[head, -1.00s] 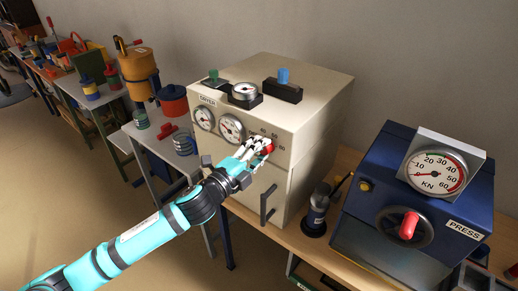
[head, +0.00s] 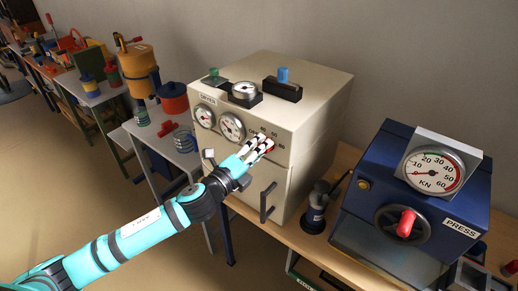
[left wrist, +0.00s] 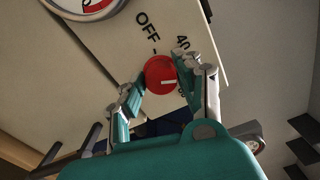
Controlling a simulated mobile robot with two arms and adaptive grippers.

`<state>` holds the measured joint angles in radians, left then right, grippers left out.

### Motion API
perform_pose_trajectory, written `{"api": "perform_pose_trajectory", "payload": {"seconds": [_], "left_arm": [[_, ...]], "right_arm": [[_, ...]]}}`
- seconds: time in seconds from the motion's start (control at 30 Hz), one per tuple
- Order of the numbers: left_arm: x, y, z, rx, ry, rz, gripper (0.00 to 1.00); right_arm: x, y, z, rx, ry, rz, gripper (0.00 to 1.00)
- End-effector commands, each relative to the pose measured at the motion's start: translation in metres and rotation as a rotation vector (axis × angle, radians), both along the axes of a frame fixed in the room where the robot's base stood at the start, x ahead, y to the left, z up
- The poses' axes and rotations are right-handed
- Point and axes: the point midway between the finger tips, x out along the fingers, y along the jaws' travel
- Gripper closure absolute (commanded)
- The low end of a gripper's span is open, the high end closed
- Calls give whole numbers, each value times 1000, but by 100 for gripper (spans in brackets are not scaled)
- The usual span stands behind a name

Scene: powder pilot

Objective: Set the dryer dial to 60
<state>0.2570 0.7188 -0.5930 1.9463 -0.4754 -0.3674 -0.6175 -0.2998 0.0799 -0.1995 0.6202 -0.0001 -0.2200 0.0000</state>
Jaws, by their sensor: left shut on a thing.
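The dryer (head: 285,105) is a cream cabinet with a red dial (head: 270,146) on its front panel, right of two round gauges. Numbers are printed around the dial, partly hidden by my fingers. My left gripper (head: 264,145) is at the panel, shut on the dial. In the left wrist view the red dial (left wrist: 160,75) sits between the two fingers, with a short white mark pointing roughly right. OFF and 40 show above it there; another label at its lower right is partly covered, so I cannot tell the exact setting. My right gripper is not in view.
A blue press (head: 420,200) with a gauge and handwheel stands to the right. A small dark device (head: 316,212) stands between it and the dryer. The dryer's door handle (head: 268,202) sticks out below the dial. A side table with a red pot (head: 173,98) is at left.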

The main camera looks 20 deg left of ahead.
Motion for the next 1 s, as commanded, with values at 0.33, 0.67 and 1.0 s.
{"api": "perform_pose_trajectory", "payload": {"seconds": [0.33,0.67,1.0], "left_arm": [[0,0,0,-1,0,0,43],[-3,1,-1,-1,3,0,43],[-56,20,-2,0,6,-1,43]], "right_arm": [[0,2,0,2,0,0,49],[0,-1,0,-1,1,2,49],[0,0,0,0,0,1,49]]}}
